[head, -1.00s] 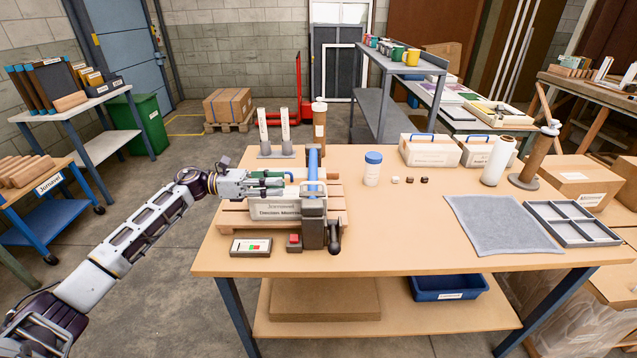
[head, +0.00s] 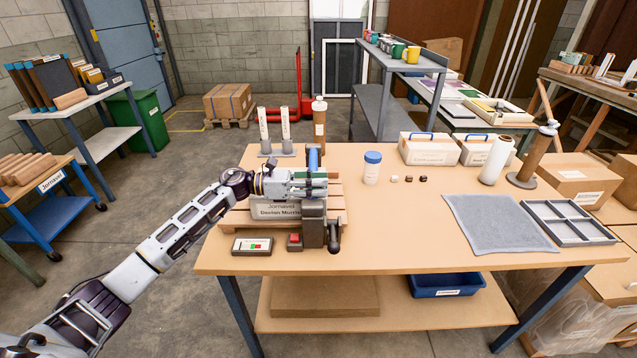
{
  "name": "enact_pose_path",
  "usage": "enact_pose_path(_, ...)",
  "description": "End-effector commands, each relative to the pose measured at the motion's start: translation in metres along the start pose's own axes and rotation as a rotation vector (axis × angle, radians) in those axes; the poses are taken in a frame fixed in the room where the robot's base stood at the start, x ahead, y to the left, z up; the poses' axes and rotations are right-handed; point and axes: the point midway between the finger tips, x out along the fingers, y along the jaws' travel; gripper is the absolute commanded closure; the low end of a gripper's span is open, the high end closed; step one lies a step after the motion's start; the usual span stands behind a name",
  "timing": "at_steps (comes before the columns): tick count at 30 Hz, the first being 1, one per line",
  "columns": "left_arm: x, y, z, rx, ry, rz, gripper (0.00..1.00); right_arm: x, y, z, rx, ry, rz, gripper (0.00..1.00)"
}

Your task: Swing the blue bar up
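The fly press (head: 314,220) is a dark grey machine at the front left of the wooden table. Its blue bar (head: 313,156) shows only as a short upper piece above my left gripper; the rest is hidden behind the gripper. My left gripper (head: 312,181) reaches in from the left, level, and its fingers overlap the bar just below its visible top. I cannot tell whether the fingers touch the bar or are closed on it. My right gripper is not in view.
A labelled grey box (head: 275,211) on a wooden pallet stands beside the press, under my gripper. A control box (head: 252,246) and a red button block (head: 294,242) lie in front. White posts (head: 285,125) and a brown cylinder (head: 319,122) stand behind. The table's middle is mostly clear.

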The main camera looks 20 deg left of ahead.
Motion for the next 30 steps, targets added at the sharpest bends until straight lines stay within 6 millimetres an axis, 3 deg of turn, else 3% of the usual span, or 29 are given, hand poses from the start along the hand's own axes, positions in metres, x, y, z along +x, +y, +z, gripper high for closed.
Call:
enact_pose_path(4,0.003,0.0,0.0,0.0,0.0,0.001,0.7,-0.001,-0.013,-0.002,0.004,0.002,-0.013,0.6)
enact_pose_path(11,0.003,0.0,0.0,0.0,0.0,0.001,0.7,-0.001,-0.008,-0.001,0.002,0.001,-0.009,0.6)
enact_pose_path(18,0.003,0.0,0.0,0.0,0.0,0.001,1.0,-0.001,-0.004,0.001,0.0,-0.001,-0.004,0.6)
enact_pose_path(30,0.003,-0.001,0.0,-0.005,0.002,-0.003,1.0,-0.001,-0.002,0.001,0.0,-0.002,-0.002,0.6)
